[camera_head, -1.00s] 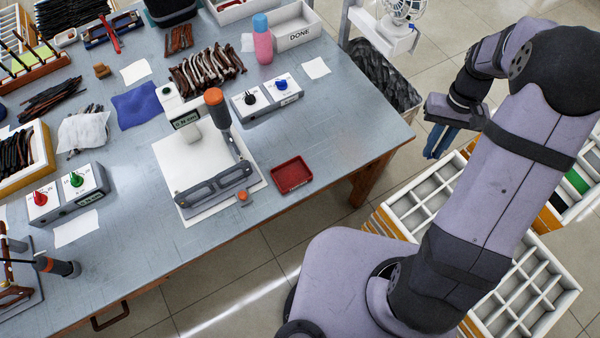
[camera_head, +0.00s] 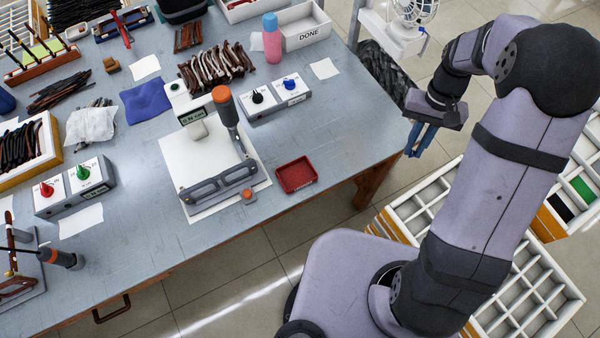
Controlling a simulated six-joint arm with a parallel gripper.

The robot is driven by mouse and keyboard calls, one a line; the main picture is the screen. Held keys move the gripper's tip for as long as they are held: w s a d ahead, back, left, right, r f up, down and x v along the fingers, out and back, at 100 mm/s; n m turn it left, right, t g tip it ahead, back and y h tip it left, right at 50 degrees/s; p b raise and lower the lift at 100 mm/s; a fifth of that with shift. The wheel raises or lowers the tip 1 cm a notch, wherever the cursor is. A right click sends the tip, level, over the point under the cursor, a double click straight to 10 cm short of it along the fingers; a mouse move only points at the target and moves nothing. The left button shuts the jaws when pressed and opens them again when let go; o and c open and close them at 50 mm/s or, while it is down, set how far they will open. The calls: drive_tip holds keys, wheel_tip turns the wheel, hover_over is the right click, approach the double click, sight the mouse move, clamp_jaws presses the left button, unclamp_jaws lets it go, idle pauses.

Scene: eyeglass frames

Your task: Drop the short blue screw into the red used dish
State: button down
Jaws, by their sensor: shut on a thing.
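The red dish (camera_head: 296,174) is a small, shallow, square tray near the front right edge of the table, and it looks empty. My gripper (camera_head: 419,142) has blue fingers pointing down. It hangs just off the table's right edge, to the right of the dish and apart from it. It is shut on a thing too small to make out. I cannot pick out the short blue screw in the view.
A two-knob box (camera_head: 275,101) and a white DONE bin (camera_head: 305,30) are behind. Sectioned trays (camera_head: 515,280) are below on the right.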

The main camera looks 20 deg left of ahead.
idle(0.4)
drive_tip(key=s+a+f+n+b, duration=0.2)
drive_tip(key=a+f, duration=0.2)
drive_tip(key=a, duration=0.4)
drive_tip(key=s+a+f+n+b, duration=0.1)
drive_tip(key=s+a+f+b, duration=0.1)
drive_tip(key=a, duration=0.6)
drive_tip(key=s+a+f+n+h+b, duration=0.1)
drive_tip(key=s+a+f+n+b, duration=0.1)
drive_tip(key=a+f, duration=0.3)
drive_tip(key=shift+s+a+f+n+b, duration=0.2)
drive_tip(key=shift+s+a, duration=0.15)
drive_tip(key=shift+a, duration=0.4)
drive_tip(key=shift+s+a+f+n+b, duration=0.1)
drive_tip(key=shift+s+a+f+b, duration=0.15)
drive_tip(key=shift+a, duration=0.5)
drive_tip(key=a+m, duration=0.1)
drive_tip(key=m, duration=0.1)
drive_tip(key=w+a+m, duration=0.1)
drive_tip(key=m+y, duration=0.1)
drive_tip(key=m, duration=0.1)
drive_tip(key=shift+w+a+r+m, duration=0.3)
drive_tip(key=shift+w+a+r, duration=0.05)
drive_tip(key=shift+a+r, duration=0.05)
drive_tip(key=shift+f, duration=0.1)
